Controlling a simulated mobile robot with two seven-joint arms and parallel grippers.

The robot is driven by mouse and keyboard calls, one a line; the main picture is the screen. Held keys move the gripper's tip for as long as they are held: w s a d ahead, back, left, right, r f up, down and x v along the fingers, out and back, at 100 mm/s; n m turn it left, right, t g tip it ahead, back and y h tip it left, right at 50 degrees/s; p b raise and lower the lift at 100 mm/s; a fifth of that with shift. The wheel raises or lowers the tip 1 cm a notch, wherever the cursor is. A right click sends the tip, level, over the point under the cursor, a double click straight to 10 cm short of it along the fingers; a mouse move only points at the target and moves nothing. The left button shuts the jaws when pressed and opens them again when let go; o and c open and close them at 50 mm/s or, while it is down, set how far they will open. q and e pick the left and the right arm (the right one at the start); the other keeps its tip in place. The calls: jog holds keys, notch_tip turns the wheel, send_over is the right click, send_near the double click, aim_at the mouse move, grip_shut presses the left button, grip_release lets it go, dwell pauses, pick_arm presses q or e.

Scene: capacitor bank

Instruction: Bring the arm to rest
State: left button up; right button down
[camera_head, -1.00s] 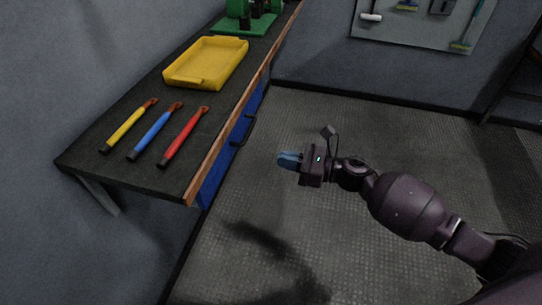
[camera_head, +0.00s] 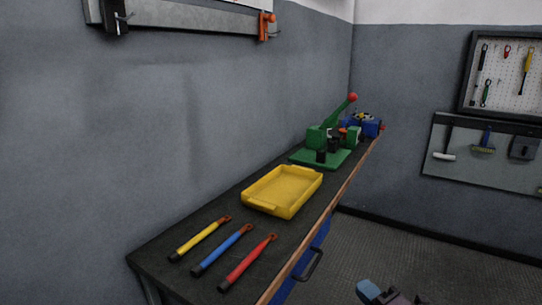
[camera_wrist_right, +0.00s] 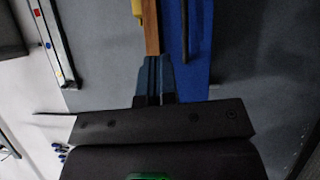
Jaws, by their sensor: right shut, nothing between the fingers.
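My right gripper (camera_head: 367,290) shows only in part at the bottom edge of the head view, to the right of the workbench, with its blue fingertips showing. In the right wrist view its two blue fingers (camera_wrist_right: 154,80) are together with nothing between them. The rest of the right arm is out of the head view. My left gripper is in neither view.
The dark workbench (camera_head: 222,212) runs along the left wall. Yellow (camera_head: 200,239), blue (camera_head: 222,250) and red (camera_head: 247,263) handled tools lie on it, with a yellow tray (camera_head: 283,191) and green press (camera_head: 322,157) behind. Open floor (camera_head: 400,260) lies right of the bench.

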jog(key=s+d+f+m+g+h+p, duration=0.1)
jog(key=s+d+f+m+g+h, duration=0.1)
jog(key=s+f+m, duration=0.5)
jog(key=s+d+f+m+g+h+p, duration=0.2)
jog(key=s+f+m+h, duration=0.5)
jog(key=s+m, duration=0.9)
jog(key=s+d+g, duration=0.1)
jog(key=s+d, duration=0.1)
jog(key=s, duration=0.4)
jog(key=shift+s, duration=0.3)
jog(key=shift+f, duration=0.1)
